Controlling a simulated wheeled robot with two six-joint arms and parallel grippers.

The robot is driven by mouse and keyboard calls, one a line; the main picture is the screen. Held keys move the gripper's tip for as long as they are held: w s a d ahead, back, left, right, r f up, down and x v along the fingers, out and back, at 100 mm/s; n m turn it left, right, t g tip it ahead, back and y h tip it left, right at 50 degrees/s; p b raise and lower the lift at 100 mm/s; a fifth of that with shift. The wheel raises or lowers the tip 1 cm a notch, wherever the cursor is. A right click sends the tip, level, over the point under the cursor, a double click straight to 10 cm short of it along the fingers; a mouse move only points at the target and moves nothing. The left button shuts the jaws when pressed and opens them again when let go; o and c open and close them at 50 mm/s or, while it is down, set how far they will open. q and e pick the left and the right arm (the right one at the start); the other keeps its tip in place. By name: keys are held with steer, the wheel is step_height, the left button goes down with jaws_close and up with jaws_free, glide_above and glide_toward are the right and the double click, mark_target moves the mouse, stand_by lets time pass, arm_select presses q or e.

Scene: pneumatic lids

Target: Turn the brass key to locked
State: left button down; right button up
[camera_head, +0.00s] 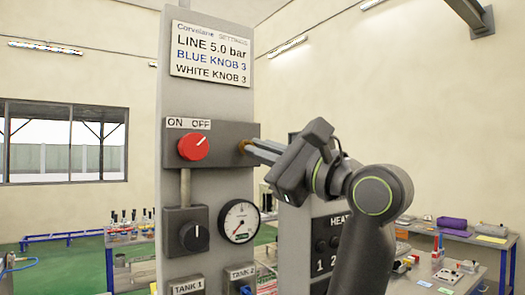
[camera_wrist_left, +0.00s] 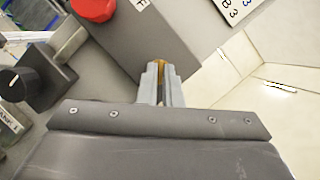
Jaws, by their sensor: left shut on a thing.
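The brass key (camera_head: 242,146) sits at the right side of the grey box (camera_head: 222,140) that carries the red knob (camera_head: 193,147) under the ON OFF label. Only a small brass part shows, and its turned position cannot be told. My left gripper (camera_head: 252,149) is shut on the key, reaching in from the right of the panel. In the left wrist view the brass key (camera_wrist_left: 159,65) shows between the tips of my left gripper (camera_wrist_left: 158,74). The fingers hide most of it. The red knob's white mark points to the upper right. My right gripper is not in view.
A black knob (camera_head: 193,236) and a round gauge (camera_head: 239,221) are below on the panel (camera_head: 209,106). A sign (camera_head: 211,53) is above. The HEAT panel (camera_head: 296,235) stands close behind my arm. A bench (camera_head: 461,252) with parts is at the right.

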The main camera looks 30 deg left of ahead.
arm_select(q)
steer(key=shift+m, duration=0.4)
steer(key=shift+s+a+m+t+h+p, duration=0.15)
steer(key=shift+m+t+h+p, duration=0.6)
steer(key=shift+m+t+p, duration=2.25)
steer(key=shift+s+m+t+h+p, duration=0.25)
steer(key=shift+m+t+h+p, duration=0.55)
steer(key=shift+m, duration=4.4)
steer(key=shift+s+a+m+t+h+p, duration=0.15)
steer(key=shift+m+t+h+p, duration=0.6)
steer(key=shift+m+t+p, duration=2.25)
steer(key=shift+d+m+g+b, duration=0.1)
steer(key=shift+m+g+b, duration=0.9)
steer(key=shift+m+g, duration=0.15)
steer(key=c, duration=1.6)
jaws_free()
